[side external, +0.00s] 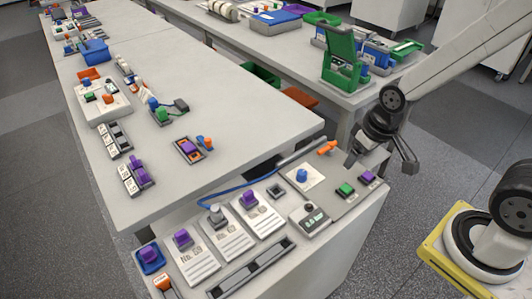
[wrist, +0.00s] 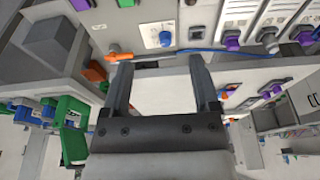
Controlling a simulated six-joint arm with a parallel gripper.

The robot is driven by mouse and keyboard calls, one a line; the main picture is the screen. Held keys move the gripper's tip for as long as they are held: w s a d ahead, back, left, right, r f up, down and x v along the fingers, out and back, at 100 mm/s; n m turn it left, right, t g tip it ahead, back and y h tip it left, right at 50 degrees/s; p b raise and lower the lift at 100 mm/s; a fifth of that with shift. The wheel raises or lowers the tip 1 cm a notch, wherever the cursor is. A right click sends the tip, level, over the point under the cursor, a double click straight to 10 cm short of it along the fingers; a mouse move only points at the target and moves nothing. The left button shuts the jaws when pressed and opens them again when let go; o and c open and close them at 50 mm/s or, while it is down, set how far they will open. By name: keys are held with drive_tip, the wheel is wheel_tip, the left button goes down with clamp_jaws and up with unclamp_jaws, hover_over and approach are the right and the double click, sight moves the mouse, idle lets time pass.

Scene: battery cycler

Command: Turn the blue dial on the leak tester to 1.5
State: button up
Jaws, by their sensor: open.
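The blue dial (side external: 302,175) sits on a white plate (side external: 316,184) on the sloped grey console near the front right. The plate's marks and the dial's setting are too small to read. In the wrist view the blue dial (wrist: 165,39) shows beyond the fingertips, roughly between them in the picture. My gripper (side external: 383,161) is open and empty, to the right of the dial and apart from it. Its two dark fingers also show in the wrist view (wrist: 160,63), spread wide with nothing between them.
A green button (side external: 346,189), purple button (side external: 367,177) and dark-knobbed module (side external: 310,217) stand near the dial.

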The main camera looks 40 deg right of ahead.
drive_tip(key=w+f+g, duration=0.1)
drive_tip(key=w+f, duration=0.2)
drive_tip(key=w, duration=0.5)
drive_tip(key=n+g, duration=0.2)
hover_over(302, 172)
wheel_tip(302, 172, down, 8)
drive_tip(key=shift+f, duration=0.1)
drive_tip(key=shift+f, duration=0.1)
drive_tip(key=shift+f, duration=3.8)
clamp_jaws()
